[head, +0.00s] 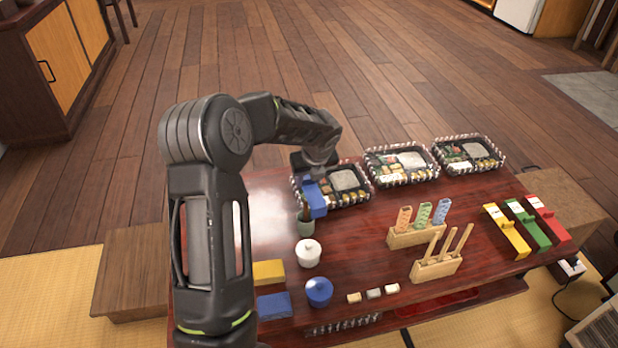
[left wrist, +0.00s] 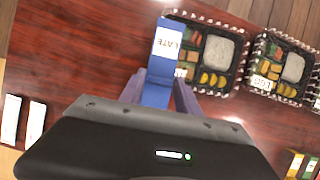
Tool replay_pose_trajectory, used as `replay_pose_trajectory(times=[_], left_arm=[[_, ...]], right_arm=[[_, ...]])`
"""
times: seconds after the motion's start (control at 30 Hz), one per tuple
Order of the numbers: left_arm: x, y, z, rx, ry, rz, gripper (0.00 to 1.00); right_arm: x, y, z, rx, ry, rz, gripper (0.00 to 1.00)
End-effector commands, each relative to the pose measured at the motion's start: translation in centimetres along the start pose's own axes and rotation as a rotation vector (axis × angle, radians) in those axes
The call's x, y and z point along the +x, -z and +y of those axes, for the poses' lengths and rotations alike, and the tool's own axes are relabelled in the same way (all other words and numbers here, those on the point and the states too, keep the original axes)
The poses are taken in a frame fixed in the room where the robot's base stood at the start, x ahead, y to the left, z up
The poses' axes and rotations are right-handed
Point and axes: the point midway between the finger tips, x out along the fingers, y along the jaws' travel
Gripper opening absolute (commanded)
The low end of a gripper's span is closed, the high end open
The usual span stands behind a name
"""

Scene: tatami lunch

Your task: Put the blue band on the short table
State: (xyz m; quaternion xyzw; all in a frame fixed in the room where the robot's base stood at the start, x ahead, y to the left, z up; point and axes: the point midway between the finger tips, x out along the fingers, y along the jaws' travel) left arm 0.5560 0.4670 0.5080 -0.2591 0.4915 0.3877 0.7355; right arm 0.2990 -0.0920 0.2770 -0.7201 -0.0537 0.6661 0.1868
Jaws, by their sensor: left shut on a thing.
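The blue band (head: 316,200), with a white label reading LATE in the left wrist view (left wrist: 158,78), is between the fingers of my left gripper (head: 309,172). The gripper (left wrist: 158,95) is shut on it. The band overlaps the near left part of the leftmost lunch box (head: 348,197); I cannot tell whether it touches the box. The low, glossy red-brown table (head: 345,250) lies under them. Which piece is the short table is not clear; a plain wooden surface (head: 130,270) stands at its left. My right gripper is not in view.
Two more lunch boxes (head: 400,164) (head: 468,154) stand to the right. A green cup (head: 305,224), white pot (head: 308,252) and blue pot (head: 319,291) are nearby. Yellow (head: 507,232), green (head: 528,225) and red (head: 548,218) bands lie at right. Wooden holders (head: 415,236) stand between.

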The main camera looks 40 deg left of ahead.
Motion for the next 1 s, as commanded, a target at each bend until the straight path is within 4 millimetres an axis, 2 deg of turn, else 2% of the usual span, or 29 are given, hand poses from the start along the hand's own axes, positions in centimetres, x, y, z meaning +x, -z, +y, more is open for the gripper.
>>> replay_pose_trajectory(times=[0.27,0.47,0.67,1.0], left_arm=[[-2.1,2.3,-1.2,-0.116,-0.047,0.000,0.01],[-4.7,5.1,-2.5,-0.264,-0.108,0.000,0.01],[-8.2,9.1,-4.2,-0.474,-0.196,0.000,0.01],[-15.2,17.0,-7.5,-0.905,-0.375,0.000,0.01]], right_arm=[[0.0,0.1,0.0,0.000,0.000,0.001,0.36],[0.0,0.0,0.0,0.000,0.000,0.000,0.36],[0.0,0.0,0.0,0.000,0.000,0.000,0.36],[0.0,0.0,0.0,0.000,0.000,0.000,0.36]])
